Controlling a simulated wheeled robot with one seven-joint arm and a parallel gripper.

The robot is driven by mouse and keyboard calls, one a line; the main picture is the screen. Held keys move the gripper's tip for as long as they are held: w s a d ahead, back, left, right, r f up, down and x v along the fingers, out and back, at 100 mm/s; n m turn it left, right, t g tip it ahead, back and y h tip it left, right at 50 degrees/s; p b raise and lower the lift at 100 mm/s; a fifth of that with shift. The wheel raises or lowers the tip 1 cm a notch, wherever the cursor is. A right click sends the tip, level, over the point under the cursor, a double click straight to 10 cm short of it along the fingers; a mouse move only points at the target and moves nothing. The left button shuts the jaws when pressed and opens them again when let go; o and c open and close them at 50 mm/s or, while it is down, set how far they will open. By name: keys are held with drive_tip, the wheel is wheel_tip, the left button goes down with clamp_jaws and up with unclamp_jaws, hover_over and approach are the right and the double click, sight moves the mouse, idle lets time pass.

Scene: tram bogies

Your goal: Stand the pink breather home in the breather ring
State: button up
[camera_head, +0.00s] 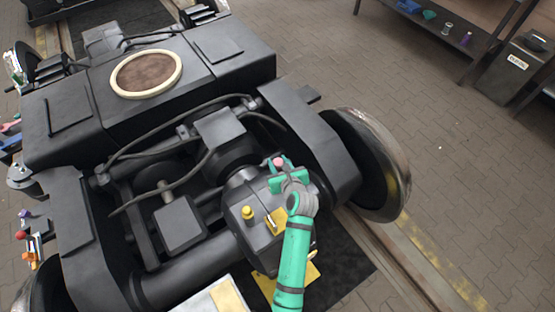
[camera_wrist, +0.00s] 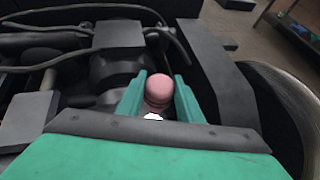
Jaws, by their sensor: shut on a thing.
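The pink breather (camera_head: 279,161) is a small rounded pink cap held upright or nearly so between the teal fingers of my gripper (camera_head: 281,169). In the wrist view the pink breather (camera_wrist: 158,88) sits between both fingertips, with a small white patch below it that I cannot identify. My gripper is over the right end of the dark gearbox housing (camera_head: 242,202), close to the wheel side. I cannot make out the breather ring for certain; my gripper and arm cover part of the housing.
A yellow knob (camera_head: 248,212) and a yellow plate (camera_head: 276,220) are on the housing left of my arm. A large wheel (camera_head: 370,165) and dark frame stand to the right. Hoses cross the bogie. A cream ring (camera_head: 118,91) surrounds a brown disc on the beam.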

sight(278, 171)
drive_tip(key=shift+f, duration=1.7)
drive_tip(key=shift+f, duration=1.35)
idle(0.4)
drive_tip(key=shift+f, duration=0.3)
drive_tip(key=shift+f, duration=0.6)
drive_tip(key=shift+f, duration=2)
drive_tip(key=o, duration=1.2)
drive_tip(key=shift+c, duration=0.2)
drive_tip(key=v, duration=1)
drive_tip(key=shift+s, duration=0.4)
